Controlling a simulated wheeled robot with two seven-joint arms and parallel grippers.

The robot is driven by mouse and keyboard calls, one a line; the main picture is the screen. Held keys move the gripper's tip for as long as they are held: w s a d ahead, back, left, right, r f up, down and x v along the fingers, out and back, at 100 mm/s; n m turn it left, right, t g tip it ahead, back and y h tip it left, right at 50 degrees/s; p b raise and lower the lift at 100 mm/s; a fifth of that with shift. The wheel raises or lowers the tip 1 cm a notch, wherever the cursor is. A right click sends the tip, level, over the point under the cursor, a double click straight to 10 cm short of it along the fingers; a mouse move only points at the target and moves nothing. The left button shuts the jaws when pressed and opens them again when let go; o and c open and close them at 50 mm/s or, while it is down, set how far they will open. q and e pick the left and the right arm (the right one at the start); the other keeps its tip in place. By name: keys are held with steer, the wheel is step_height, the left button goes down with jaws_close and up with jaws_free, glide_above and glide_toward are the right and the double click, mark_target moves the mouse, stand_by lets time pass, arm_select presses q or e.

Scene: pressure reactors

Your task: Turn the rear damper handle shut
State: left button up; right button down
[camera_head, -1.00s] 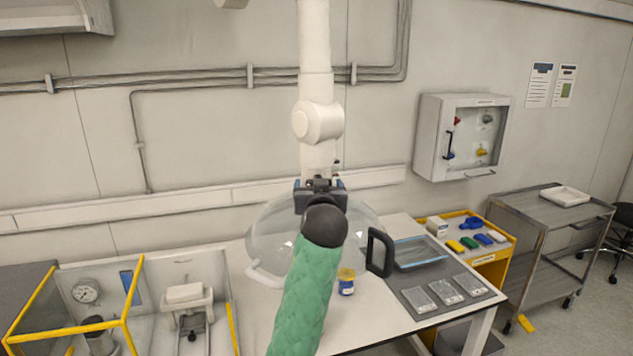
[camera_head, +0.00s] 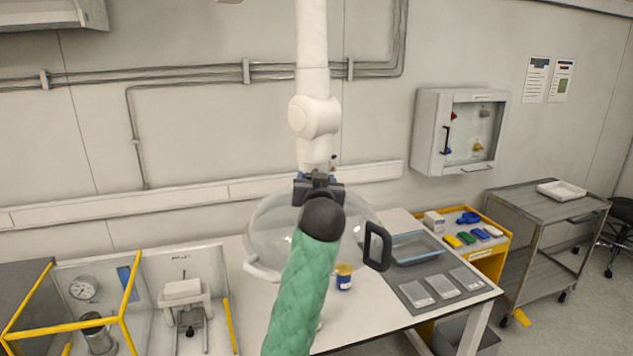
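A white jointed duct (camera_head: 313,75) hangs from above and ends behind my gripper, over a clear domed hood (camera_head: 275,225). My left arm, in a green quilted sleeve with a black wrist, reaches up from the bottom centre. Its dark gripper (camera_head: 318,187), with blue parts at both sides, is at the duct's lower end. The gripper and wrist hide that spot, so I cannot tell which handle is there, whether it is gripped, or how it is turned. A black loop handle (camera_head: 386,247) shows at the hood's right side. My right gripper is not in view.
The white table (camera_head: 375,317) under the hood bears a yellow-capped jar (camera_head: 343,278) and a grey mat (camera_head: 409,297) with clear plates. A yellow-framed enclosure (camera_head: 124,320) stands left. A wall cabinet (camera_head: 428,130) and a grey cart (camera_head: 518,210) are right.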

arm_select(q)
steer(key=m, duration=0.9)
steer(key=shift+a+m, duration=0.1)
steer(key=shift+m, duration=0.3)
steer(key=m, duration=0.4)
steer(key=shift+m, duration=1.3)
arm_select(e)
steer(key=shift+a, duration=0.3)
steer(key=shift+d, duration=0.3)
arm_select(q)
steer(key=o, duration=0.8)
steer(key=shift+o, duration=1)
steer(key=shift+w+a+f, duration=0.1)
